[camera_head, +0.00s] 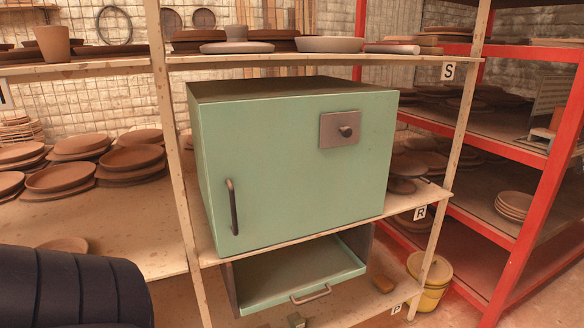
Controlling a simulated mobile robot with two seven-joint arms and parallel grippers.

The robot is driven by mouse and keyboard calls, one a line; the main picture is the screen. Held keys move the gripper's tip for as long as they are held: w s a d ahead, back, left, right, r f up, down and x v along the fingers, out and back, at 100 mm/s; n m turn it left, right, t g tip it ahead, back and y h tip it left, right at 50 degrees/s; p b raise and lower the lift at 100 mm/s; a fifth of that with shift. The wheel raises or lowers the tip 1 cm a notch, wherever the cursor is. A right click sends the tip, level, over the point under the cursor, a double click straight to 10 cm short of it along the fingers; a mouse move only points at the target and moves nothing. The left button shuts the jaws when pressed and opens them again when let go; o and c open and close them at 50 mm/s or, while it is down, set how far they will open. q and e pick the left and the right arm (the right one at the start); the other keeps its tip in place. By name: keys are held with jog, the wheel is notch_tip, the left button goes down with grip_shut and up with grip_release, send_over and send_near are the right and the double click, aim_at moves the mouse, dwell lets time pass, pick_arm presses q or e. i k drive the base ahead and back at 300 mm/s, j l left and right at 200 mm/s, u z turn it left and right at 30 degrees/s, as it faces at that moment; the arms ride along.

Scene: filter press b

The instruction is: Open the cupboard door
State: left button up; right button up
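The cupboard is a pale green box with a dark top (290,88), standing on a wooden shelf in the middle of the head view. Its green door (285,180) faces me and looks shut. A dark vertical bar handle (233,207) is at the door's lower left. A grey-brown square plate with a round knob (346,132) is at its upper right. Neither of my grippers is in view, and nothing is touching the handle or the knob.
Below the cupboard, a green drawer (300,272) with a bar handle stands open. A wooden shelf post (175,150) rises just left of the cupboard. Clay plates (60,177) fill the left shelf. A red rack (545,200) and a yellow bucket (432,285) are at right.

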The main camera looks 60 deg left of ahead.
aim_at(271, 182)
jog(key=u, duration=1.35)
